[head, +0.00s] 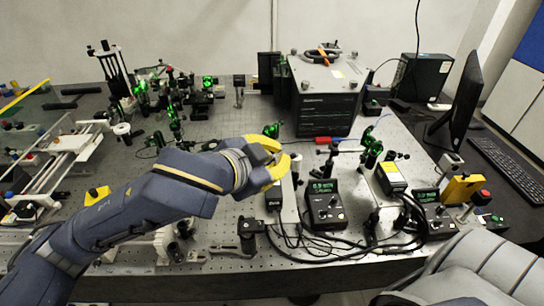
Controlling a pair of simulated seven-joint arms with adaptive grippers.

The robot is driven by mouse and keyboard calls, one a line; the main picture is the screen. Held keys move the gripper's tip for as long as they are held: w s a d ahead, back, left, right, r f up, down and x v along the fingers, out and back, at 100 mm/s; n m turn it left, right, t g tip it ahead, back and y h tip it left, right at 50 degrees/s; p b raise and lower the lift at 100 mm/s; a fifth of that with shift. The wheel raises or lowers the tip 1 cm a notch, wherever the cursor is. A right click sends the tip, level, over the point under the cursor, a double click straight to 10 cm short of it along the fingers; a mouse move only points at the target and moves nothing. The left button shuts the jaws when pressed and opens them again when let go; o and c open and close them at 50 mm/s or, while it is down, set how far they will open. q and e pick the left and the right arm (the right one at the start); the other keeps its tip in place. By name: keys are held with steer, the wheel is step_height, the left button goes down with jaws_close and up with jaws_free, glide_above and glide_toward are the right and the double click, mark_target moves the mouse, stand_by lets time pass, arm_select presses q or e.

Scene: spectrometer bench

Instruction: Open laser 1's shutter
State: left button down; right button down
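My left gripper (284,157) has yellow fingers and is near the middle of the head view. Its fingers look apart, with nothing visible between them. It is above the bench, in front of the large grey instrument box. A controller with a green display (325,203) stands to the right, and a second one (432,217) is farther right. My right gripper is not in view.
A large grey instrument box (326,95) stands behind the gripper. Cables (310,243) lie along the bench's front edge. A yellow box (462,188), a red-topped button (484,195), a monitor (459,105) and a keyboard (508,168) are at right. Green-lit optics (208,83) fill the back left.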

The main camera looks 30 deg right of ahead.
arm_select(q)
steer(key=shift+s+a+r, duration=0.35)
steer(key=shift+a+r, duration=0.05)
steer(key=shift+a, duration=0.1)
